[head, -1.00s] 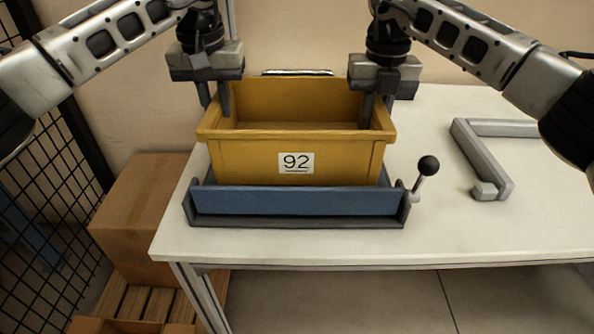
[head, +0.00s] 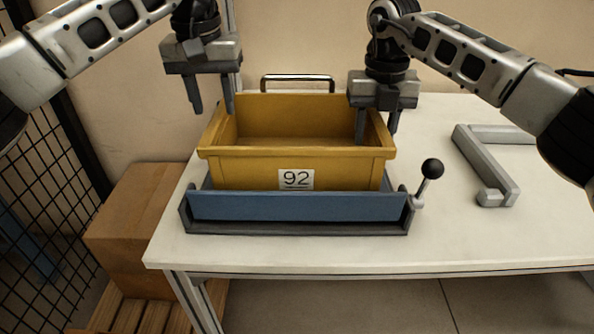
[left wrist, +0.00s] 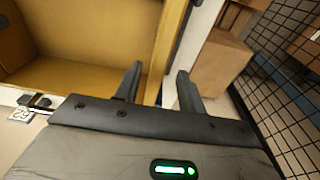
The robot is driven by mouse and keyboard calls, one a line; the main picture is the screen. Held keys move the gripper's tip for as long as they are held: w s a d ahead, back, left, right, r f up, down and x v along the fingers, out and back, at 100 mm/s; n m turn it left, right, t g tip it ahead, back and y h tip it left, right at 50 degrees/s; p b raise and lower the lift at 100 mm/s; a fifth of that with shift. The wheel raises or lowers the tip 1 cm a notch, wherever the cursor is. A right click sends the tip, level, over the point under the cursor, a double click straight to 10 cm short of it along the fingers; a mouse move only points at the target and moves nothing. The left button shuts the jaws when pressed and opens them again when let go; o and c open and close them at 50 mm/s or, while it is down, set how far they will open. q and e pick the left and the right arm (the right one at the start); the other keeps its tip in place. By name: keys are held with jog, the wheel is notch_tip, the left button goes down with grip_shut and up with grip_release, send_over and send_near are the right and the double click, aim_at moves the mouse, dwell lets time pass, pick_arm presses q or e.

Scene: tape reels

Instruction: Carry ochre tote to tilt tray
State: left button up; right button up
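The ochre tote (head: 296,157), with a white label reading 92, sits upright in the blue tilt tray (head: 297,207), behind its front lip. Its inside looks empty; its base is hidden. My left gripper (head: 212,108) is open above the tote's left wall, fingers apart and holding nothing. The left wrist view shows the open fingers (left wrist: 159,82) beside the tote's wall (left wrist: 168,45). My right gripper (head: 376,138) is open at the tote's right wall, one finger inside and one outside, with a gap between them.
A black-knobbed lever (head: 431,170) stands at the tray's right side. A grey angled bar (head: 488,170) lies on the white table (head: 480,235) further right. A metal handle (head: 297,78) shows behind the tote. A cardboard box (head: 140,215) and a mesh fence stand left of the table.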

jog(key=shift+r, duration=0.1)
pick_arm(q)
notch_tip(320, 180, up, 8)
jog(key=s, duration=0.1)
pick_arm(e)
notch_tip(320, 180, up, 12)
jog(key=shift+f, duration=0.1)
dwell(0.5)
